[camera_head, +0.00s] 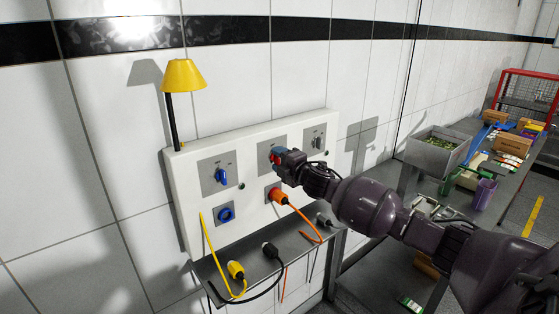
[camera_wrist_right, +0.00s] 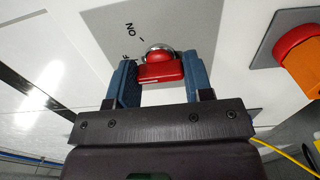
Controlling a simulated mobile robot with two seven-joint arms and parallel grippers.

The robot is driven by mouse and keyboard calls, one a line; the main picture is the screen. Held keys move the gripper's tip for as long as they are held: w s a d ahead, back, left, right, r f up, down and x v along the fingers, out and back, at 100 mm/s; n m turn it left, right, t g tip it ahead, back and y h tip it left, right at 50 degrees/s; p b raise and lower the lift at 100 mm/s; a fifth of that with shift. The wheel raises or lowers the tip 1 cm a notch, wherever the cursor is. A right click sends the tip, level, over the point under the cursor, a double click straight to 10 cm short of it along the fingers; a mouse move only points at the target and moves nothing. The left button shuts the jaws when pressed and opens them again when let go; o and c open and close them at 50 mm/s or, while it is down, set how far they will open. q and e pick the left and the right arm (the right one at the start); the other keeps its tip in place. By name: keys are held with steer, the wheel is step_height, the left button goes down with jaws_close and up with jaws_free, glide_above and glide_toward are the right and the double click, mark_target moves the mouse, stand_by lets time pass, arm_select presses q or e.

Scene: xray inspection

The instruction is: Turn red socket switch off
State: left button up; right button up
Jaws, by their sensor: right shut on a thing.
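The red switch (camera_wrist_right: 161,67) is a red knob on a grey plate of the white wall panel, with "ON" lettering beside it. My right gripper (camera_wrist_right: 160,78) has its two blue fingers on either side of the red knob, shut on it. In the head view my right gripper (camera_head: 280,157) covers most of the red switch. The red socket (camera_head: 275,194) below it has an orange plug (camera_head: 281,197) in it; the wrist view shows this orange plug (camera_wrist_right: 304,64) at the right edge. My left gripper is not in view.
The white panel (camera_head: 187,216) also carries a blue switch (camera_head: 221,175), a blue socket (camera_head: 226,214) and a dark switch (camera_head: 317,142). A yellow plug (camera_head: 236,270) and a black plug (camera_head: 270,250) lie on the shelf below. A yellow lamp (camera_head: 184,75) stands at the left. A cluttered table is at the right.

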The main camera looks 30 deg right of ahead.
steer(key=o, duration=0.9)
steer(key=s, duration=0.3)
steer(key=s+b, duration=0.1)
steer(key=s, duration=0.3)
steer(key=s+d, duration=0.1)
steer(key=s, duration=0.2)
steer(key=shift+s, duration=0.4)
